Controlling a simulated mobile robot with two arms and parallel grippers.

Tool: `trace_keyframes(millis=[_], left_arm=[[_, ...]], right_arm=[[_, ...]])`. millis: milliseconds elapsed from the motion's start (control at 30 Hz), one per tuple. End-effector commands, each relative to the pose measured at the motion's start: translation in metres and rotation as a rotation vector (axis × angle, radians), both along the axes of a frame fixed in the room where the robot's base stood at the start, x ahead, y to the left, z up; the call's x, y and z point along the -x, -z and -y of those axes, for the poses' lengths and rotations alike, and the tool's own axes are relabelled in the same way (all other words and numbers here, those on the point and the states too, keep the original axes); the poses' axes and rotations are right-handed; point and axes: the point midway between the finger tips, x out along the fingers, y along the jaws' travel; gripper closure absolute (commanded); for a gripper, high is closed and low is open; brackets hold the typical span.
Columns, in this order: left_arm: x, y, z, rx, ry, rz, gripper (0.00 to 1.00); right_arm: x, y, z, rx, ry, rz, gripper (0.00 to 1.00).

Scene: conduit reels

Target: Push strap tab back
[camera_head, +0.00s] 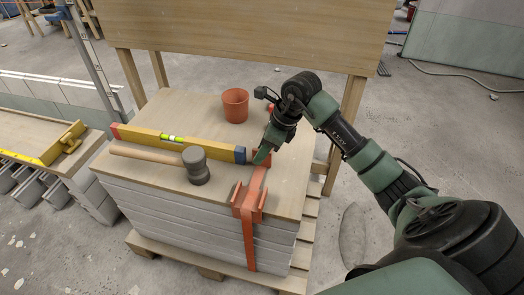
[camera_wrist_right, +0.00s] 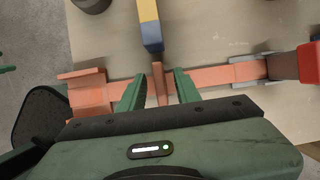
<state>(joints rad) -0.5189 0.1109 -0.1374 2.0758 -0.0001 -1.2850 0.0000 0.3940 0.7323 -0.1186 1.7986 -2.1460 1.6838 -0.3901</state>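An orange strap (camera_head: 249,228) runs over the right part of the wooden board and down the front of the stack. It crosses the right wrist view from side to side (camera_wrist_right: 215,78). A small orange strap tab (camera_wrist_right: 158,83) stands up across the strap. My right gripper (camera_head: 262,157) is low over the strap. In the right wrist view, its two green fingers (camera_wrist_right: 160,92) are apart, with the tab between their tips and gaps visible on both sides. My left gripper is not in view.
A yellow level (camera_head: 180,141) ends in a blue cap close to the tab. A mallet (camera_head: 196,165) lies in front of it, and an orange cup (camera_head: 235,105) stands behind. An orange corner bracket (camera_head: 247,202) sits at the board's front edge.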

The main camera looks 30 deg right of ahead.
Motion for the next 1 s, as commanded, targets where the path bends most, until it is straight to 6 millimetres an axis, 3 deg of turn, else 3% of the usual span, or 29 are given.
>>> trace_keyframes(millis=[167, 300, 1000], left_arm=[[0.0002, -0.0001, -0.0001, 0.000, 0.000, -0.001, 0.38], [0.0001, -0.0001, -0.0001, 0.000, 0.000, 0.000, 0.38], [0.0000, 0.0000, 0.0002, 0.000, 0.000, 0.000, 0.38]], right_arm=[[0.0000, 0.0000, 0.0000, 0.000, 0.000, 0.000, 0.67], [0.0000, -0.0002, 0.0000, 0.000, 0.000, 0.000, 1.00], [-0.0002, -0.0007, 0.0000, 0.000, 0.000, 0.001, 1.00]])
